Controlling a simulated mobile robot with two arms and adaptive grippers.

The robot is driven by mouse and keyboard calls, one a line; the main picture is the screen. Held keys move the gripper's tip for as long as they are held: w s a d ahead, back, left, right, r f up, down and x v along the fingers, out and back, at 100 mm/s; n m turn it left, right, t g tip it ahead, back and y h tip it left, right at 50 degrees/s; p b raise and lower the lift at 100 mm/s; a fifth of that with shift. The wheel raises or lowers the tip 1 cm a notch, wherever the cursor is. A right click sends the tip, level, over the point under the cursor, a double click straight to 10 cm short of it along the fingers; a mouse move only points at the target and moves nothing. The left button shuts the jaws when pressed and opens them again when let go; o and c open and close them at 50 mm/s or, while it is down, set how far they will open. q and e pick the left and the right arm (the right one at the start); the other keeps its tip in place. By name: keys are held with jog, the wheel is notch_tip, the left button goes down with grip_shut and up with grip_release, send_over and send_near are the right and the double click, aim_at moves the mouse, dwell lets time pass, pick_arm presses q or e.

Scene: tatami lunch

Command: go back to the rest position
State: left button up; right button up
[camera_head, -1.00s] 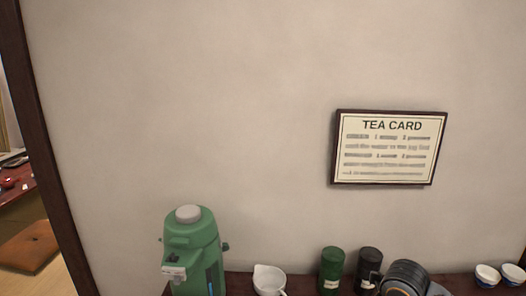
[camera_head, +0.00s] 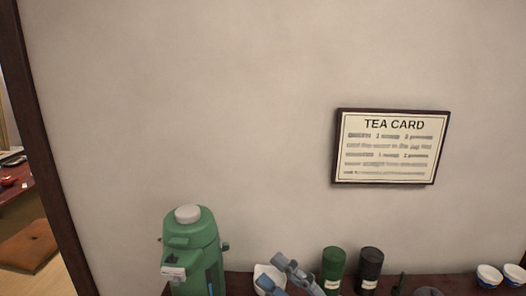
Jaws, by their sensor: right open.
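My right gripper (camera_head: 273,271) shows at the bottom edge, a little right of the green dispenser. Its blue-grey fingers are apart, and it is open with nothing seen between them. It overlaps the white spouted bowl (camera_head: 262,270) in the picture and hides part of it; I cannot tell whether they touch. The rest of the right arm is cut off by the lower edge. My left gripper is not in view.
A green dispenser (camera_head: 190,245) stands left on the dark shelf (camera_head: 455,284). A green canister (camera_head: 333,267) and a black canister (camera_head: 370,268) stand right of the gripper. Blue-and-white cups (camera_head: 489,276) are far right. A tea card (camera_head: 391,147) hangs on the wall.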

jog(key=w+d+f+m+t+h, duration=0.2)
jog(key=d+m+t+h, duration=0.2)
jog(key=d+m+h, duration=0.3)
jog(key=w+d+f+m+t+h, duration=0.3)
jog(key=d+m+t+h, duration=0.15)
jog(key=m+h, duration=0.4)
jog(key=s+d+f+m+g+h, duration=0.2)
jog(key=d+f+m+g+h, duration=0.25)
jog(key=d+f+m, duration=0.35)
jog(key=s+f+m+g, duration=0.2)
jog(key=s+f+g, duration=0.7)
jog(key=f, duration=0.4)
jog(key=s+a+f+g+y, duration=0.2)
jog(key=s+f+g, duration=0.4)
jog(key=s, duration=0.7)
notch_tip(320, 180, down, 25)
jog(key=s+d+f+g, duration=0.1)
jog(key=s+d+f, duration=0.2)
jog(key=s+f, duration=1.5)
jog(key=shift+d+h, duration=0.15)
jog(key=shift+h, duration=0.15)
